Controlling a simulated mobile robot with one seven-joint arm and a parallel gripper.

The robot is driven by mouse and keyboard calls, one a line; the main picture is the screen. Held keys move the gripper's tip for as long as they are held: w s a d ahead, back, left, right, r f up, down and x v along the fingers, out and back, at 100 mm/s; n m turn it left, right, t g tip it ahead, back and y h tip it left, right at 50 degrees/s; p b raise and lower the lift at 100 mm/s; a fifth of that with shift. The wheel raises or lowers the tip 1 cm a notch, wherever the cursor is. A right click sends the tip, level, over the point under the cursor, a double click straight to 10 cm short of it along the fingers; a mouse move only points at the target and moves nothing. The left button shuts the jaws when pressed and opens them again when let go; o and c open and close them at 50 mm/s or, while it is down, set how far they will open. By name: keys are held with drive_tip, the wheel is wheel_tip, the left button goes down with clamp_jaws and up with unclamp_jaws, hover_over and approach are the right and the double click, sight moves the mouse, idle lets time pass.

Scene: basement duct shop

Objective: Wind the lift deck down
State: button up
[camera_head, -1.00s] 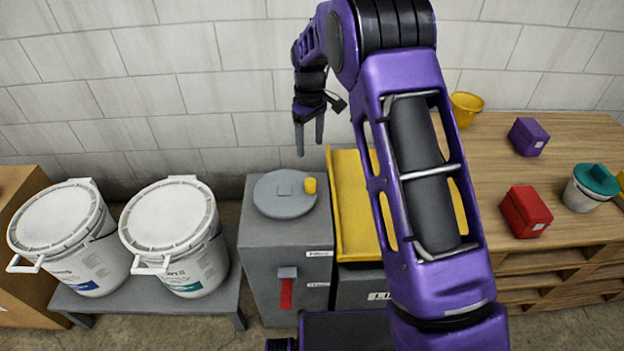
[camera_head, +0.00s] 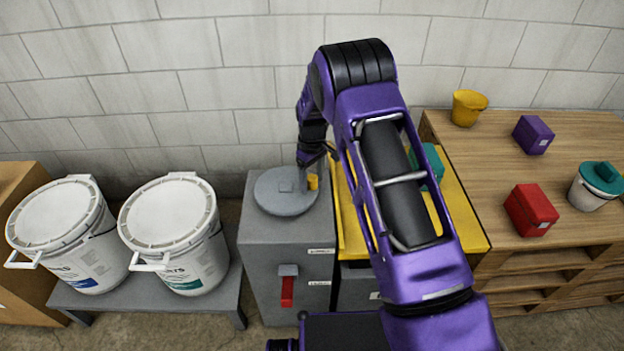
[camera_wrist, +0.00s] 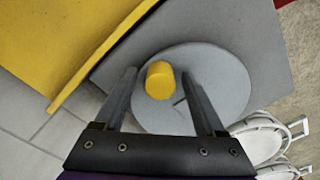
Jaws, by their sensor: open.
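A grey round handwheel (camera_head: 285,197) lies flat on top of a grey cabinet (camera_head: 262,240). Its yellow knob (camera_head: 312,182) stands at the wheel's right edge; it also shows in the wrist view (camera_wrist: 160,80). The yellow lift deck (camera_head: 465,215) lies right of the cabinet, partly hidden behind my arm. My gripper (camera_head: 307,172) is low over the wheel at the knob. In the wrist view my gripper (camera_wrist: 162,85) is open, with the knob between its two fingers; I cannot tell whether either finger touches it.
A red lever (camera_head: 287,291) is on the cabinet front. A teal item (camera_head: 431,166) is on the deck, partly hidden. Two white buckets (camera_head: 178,235) stand on a bench at left. The wooden bench (camera_head: 480,170) at right holds a red box (camera_head: 531,210) and other containers.

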clamp_jaws()
idle(0.3)
idle(1.1)
